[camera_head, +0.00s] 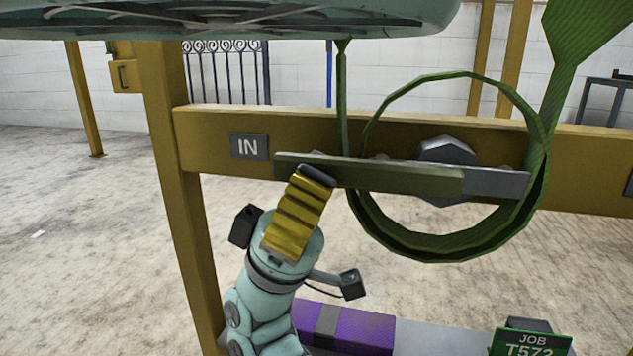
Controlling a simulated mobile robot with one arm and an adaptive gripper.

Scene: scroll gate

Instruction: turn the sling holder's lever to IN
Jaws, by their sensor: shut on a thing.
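The lever (400,177) is an olive-green bar with a grey right end, lying almost level across the front of the ochre beam. Its left end points left, just below and right of the grey IN plate (248,147). My gripper (316,174), with yellow ribbed fingers, is shut on the lever near its left end and hides a little of it. A grey hexagonal hub (447,151) shows behind the lever's right part. A green sling (458,253) hangs in a loop around the lever's right part.
The ochre beam (300,125) joins a post (185,220) at left. A large pale green round thing (230,18) fills the top left. The floor behind is mostly clear.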

